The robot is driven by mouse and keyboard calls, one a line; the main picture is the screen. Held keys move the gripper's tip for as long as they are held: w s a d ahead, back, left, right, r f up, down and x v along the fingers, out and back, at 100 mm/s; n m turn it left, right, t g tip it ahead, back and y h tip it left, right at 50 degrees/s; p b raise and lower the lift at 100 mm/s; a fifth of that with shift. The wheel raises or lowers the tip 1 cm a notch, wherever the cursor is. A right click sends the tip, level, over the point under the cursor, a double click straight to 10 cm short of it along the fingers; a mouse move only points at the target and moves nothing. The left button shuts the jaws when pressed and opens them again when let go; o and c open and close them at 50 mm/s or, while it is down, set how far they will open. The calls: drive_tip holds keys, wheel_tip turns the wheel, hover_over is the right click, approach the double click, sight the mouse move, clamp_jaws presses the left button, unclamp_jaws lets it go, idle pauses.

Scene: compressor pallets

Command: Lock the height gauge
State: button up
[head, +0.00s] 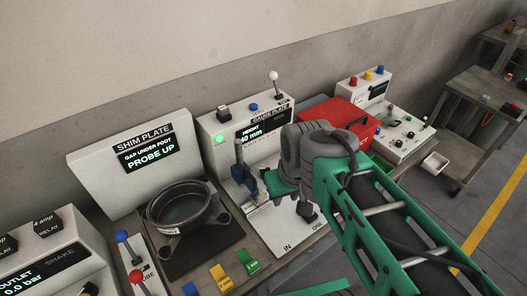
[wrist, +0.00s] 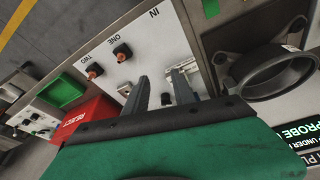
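The gauge plate station (head: 210,122) stands mid-picture in the head view, with a height display (head: 251,132) whose number is partly hard to read. The height gauge (head: 239,155) appears as an upright grey post with a blue part low on it, just left of my gripper (head: 265,193). In the wrist view my gripper (wrist: 160,78) has its two dark fingers apart over the white plate (wrist: 150,45). A small dark part (wrist: 166,99) shows between them; I cannot tell whether it is touched. Metal pieces (wrist: 178,52) lie beyond the fingertips. My wrist hides part of the station.
A white-ball lever (head: 273,77), a black block (head: 223,111) and a blue button (head: 253,107) top the station. A red reject box (head: 345,118) is right, a dark pot (head: 181,207) left.

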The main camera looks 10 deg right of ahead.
drive_tip(key=w+f+n+g+p, duration=0.1)
drive_tip(key=w+n, duration=0.4)
drive_tip(key=w, duration=0.1)
drive_tip(key=w+f+n+g+p, duration=0.1)
drive_tip(key=w+n, duration=0.4)
drive_tip(key=w, duration=0.2)
drive_tip(key=w+f+n+g+p, duration=0.1)
drive_tip(key=w+n, duration=0.4)
drive_tip(key=w, duration=0.2)
drive_tip(key=shift+w+d+f, duration=0.15)
drive_tip(key=shift+w+d, duration=0.05)
drive_tip(key=shift+d, duration=0.1)
wheel_tip(320, 180, down, 8)
drive_tip(key=shift+r+p, duration=0.1)
drive_tip(key=shift+p, duration=0.6)
drive_tip(key=shift+c, duration=0.4)
clamp_jaws()
